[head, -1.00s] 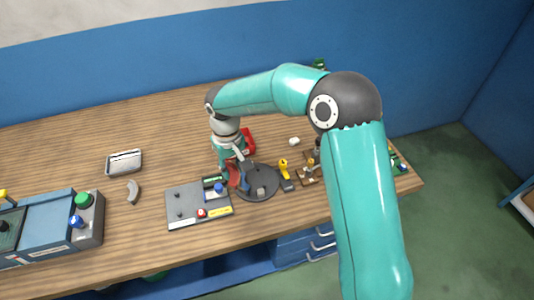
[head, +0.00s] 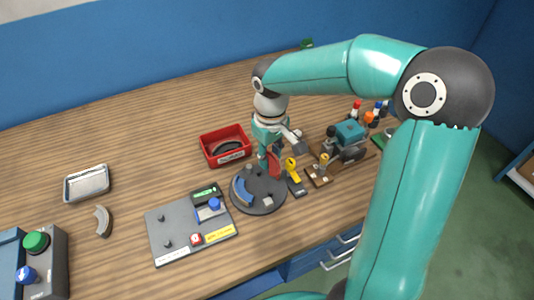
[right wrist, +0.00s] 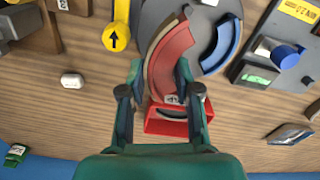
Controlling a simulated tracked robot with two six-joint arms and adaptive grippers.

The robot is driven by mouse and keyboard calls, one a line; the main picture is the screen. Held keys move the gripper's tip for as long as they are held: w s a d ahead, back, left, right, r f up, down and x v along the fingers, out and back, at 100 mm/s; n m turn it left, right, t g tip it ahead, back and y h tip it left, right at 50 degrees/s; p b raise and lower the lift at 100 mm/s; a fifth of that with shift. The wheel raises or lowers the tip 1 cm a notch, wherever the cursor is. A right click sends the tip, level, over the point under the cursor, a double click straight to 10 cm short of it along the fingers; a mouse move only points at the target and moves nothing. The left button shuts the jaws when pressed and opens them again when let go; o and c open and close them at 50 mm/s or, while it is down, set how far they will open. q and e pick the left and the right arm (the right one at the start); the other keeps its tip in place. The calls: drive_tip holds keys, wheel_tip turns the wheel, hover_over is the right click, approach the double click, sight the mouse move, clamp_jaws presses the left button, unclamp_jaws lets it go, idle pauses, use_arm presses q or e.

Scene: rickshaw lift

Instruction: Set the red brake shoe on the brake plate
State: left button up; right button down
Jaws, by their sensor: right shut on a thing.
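The red brake shoe (head: 274,163) is a curved piece held in my right gripper (head: 268,160). It hangs above the far right side of the brake plate (head: 267,204), a dark round disc. The right wrist view shows the red shoe (right wrist: 167,60) between the two fingers of my right gripper (right wrist: 159,78), overlapping the plate's edge in the picture. I cannot tell whether it touches the plate. A blue shoe (head: 241,192) lies on the plate's left side and also shows in the right wrist view (right wrist: 222,46). My left gripper is not in view.
A red bin (head: 214,154) with a dark curved piece stands behind the plate. A grey panel (head: 178,244) lies left of the plate, a yellow-handled tool (head: 293,172) close on its right. A grey curved piece (head: 103,221) and metal tray (head: 87,184) lie far left.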

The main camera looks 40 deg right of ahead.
drive_tip(key=shift+s+d+f+b, duration=0.15)
drive_tip(key=shift+f+b, duration=0.4)
drive_tip(key=shift+f, duration=0.3)
drive_tip(key=shift+f+b, duration=1.6)
drive_tip(key=shift+f, duration=0.45)
drive_tip(key=shift+s, duration=0.1)
drive_tip(key=shift+f+b, duration=0.35)
